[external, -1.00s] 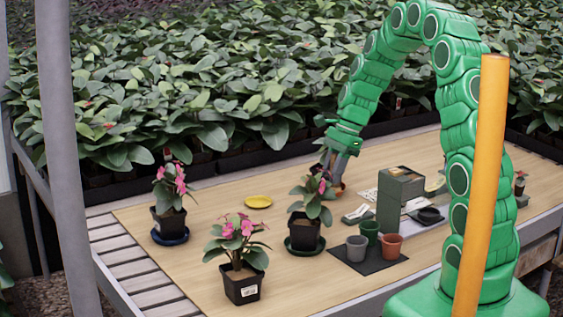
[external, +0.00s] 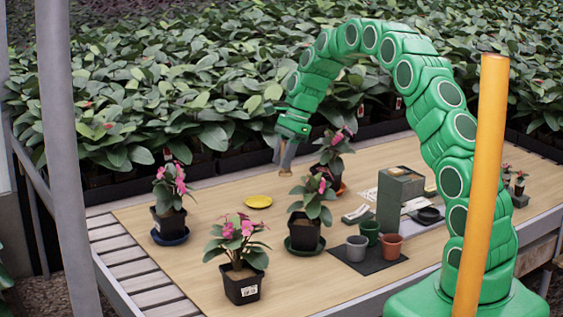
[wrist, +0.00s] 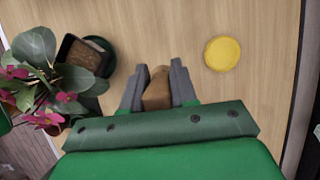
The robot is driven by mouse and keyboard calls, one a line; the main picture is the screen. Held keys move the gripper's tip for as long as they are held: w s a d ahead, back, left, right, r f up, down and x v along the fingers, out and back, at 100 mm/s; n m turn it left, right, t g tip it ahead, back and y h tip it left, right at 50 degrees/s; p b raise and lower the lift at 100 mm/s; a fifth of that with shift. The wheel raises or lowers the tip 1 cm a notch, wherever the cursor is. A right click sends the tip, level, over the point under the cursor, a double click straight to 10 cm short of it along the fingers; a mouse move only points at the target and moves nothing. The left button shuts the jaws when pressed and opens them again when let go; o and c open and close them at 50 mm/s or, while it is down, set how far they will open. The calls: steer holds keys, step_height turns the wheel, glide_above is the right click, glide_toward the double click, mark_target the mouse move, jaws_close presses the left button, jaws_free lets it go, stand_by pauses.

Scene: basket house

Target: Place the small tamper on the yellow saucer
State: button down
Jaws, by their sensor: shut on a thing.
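The small tamper (wrist: 157,90) is a brown piece held between the two grey fingers of my gripper (wrist: 158,86) in the wrist view. In the external view my gripper (external: 286,160) points down above the table, with the tamper's brown end (external: 285,173) below its fingertips. The yellow saucer (external: 258,201) lies flat and empty on the table, left of and below my gripper. It also shows in the wrist view (wrist: 222,53), right of the fingers and apart from the tamper.
Potted pink-flowered plants stand at the left (external: 170,208), front (external: 240,285) and centre (external: 305,232), with another behind (external: 335,160). Small pots (external: 357,248) stand on a dark mat by a grey-green box (external: 400,200). The wood around the saucer is clear.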

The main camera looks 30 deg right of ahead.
steer(key=shift+w+a+f, duration=0.1)
steer(key=shift+w+f, duration=1.45)
steer(key=shift+w, duration=0.6)
steer(key=shift+w+a+f, duration=0.15)
steer(key=shift+w+f, duration=1.4)
steer(key=shift+w, duration=0.6)
steer(key=shift+w+a+f, duration=0.1)
steer(key=shift+w+f, duration=1.45)
steer(key=shift+w, duration=0.6)
steer(key=shift+f, duration=0.1)
steer(key=shift+w+f, duration=0.25)
steer(key=shift+w, duration=0.05)
steer(key=shift+f, duration=1.45)
steer(key=c, duration=0.9)
jaws_free()
steer(key=shift+f, duration=0.1)
